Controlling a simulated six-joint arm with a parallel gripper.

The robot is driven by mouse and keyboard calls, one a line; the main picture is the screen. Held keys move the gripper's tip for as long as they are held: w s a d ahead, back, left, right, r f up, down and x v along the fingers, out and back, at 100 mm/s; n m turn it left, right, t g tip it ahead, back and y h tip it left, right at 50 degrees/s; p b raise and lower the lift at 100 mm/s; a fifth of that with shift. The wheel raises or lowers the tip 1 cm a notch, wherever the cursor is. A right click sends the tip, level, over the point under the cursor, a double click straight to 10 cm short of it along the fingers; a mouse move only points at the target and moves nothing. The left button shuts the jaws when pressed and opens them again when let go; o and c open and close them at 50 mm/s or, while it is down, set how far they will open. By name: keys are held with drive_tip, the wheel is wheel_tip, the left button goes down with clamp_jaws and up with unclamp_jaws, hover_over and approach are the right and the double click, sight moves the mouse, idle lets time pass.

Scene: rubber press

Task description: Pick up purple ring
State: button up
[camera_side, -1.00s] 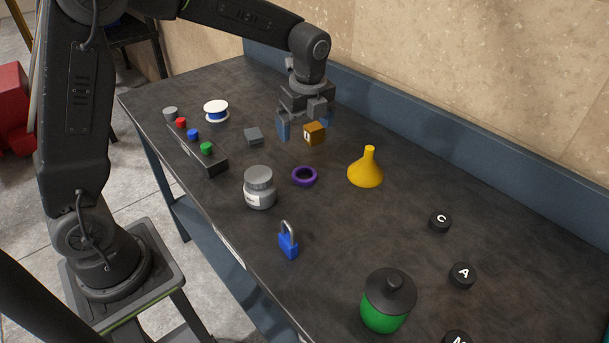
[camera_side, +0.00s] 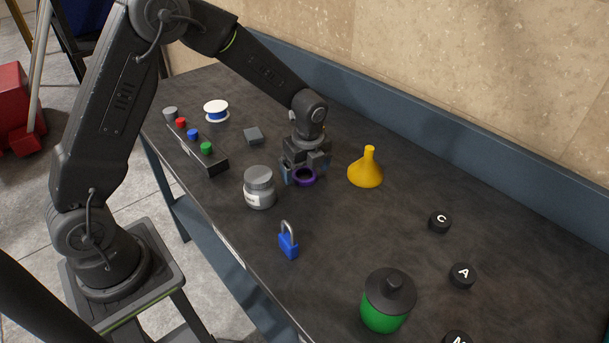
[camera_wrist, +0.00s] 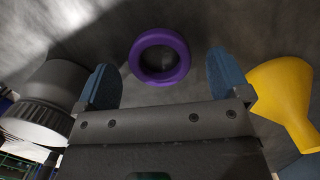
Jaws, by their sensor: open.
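The purple ring (camera_side: 304,178) lies flat on the dark table, between the grey jar and the yellow funnel. In the wrist view the ring (camera_wrist: 160,56) is upper centre, just beyond the space between the fingers. My gripper (camera_side: 303,177) is low over the table at the ring, pointing down. In the wrist view my gripper's blue fingers (camera_wrist: 161,75) are apart with nothing between them that I see held.
The grey jar (camera_side: 259,188) stands close left of my gripper, the yellow funnel (camera_side: 366,170) close right. A blue padlock (camera_side: 288,241) and green container (camera_side: 387,302) stand nearer the front. A button box (camera_side: 211,160), grey block (camera_side: 253,136) and spool (camera_side: 216,111) are behind left.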

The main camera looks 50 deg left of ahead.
drive_tip(key=shift+f, duration=0.4)
drive_tip(key=shift+c, duration=0.2)
drive_tip(key=c, duration=1)
drive_tip(key=shift+o, duration=0.2)
drive_tip(key=shift+r, duration=0.15)
